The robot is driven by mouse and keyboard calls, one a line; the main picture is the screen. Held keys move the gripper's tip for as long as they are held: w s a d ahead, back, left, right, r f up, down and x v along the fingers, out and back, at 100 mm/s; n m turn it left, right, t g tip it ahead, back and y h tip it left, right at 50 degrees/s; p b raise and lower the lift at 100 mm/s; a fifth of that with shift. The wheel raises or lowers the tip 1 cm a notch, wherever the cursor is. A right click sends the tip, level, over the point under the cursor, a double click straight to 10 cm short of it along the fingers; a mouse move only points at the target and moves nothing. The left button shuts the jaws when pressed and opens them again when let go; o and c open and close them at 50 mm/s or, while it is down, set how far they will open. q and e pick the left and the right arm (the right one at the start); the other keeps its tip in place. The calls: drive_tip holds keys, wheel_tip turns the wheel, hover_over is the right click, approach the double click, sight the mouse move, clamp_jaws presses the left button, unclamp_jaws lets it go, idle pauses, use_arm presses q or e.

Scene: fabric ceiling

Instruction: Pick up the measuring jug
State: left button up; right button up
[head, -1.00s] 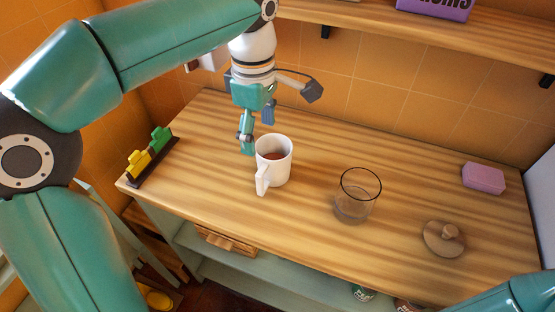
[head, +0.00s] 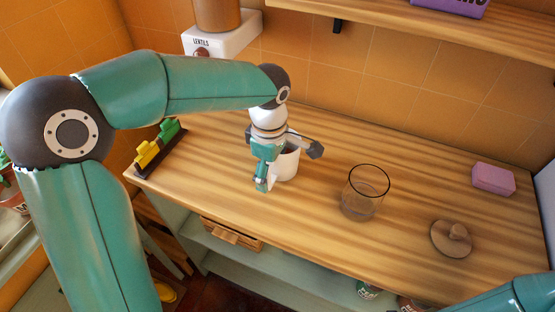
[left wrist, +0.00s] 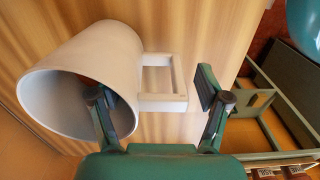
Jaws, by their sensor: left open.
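The white measuring jug (head: 288,166) stands upright on the wooden counter in the head view, partly hidden behind my left gripper (head: 264,182). In the left wrist view the jug (left wrist: 112,42) shows its open mouth at the left and its square handle (left wrist: 181,103) to the right. My left gripper (left wrist: 152,92) is open there. One finger overlaps the jug's mouth and rim, and the other is just right of the handle, so the handle lies between them. My right gripper is out of view.
A clear glass (head: 362,193) stands right of the jug. A round wooden lid (head: 451,240) and a pink block (head: 493,179) lie farther right. A dark rack with yellow and green pieces (head: 160,150) is at the left end. A shelf (head: 400,24) overhangs the back.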

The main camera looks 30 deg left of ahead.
use_arm(q)
wheel_tip(320, 180, down, 2)
drive_tip(key=shift+c, duration=0.2)
drive_tip(key=c, duration=1.4)
drive_tip(key=shift+o, duration=0.2)
drive_tip(key=shift+r, duration=0.15)
wheel_tip(320, 180, up, 20)
drive_tip(key=p, duration=0.1)
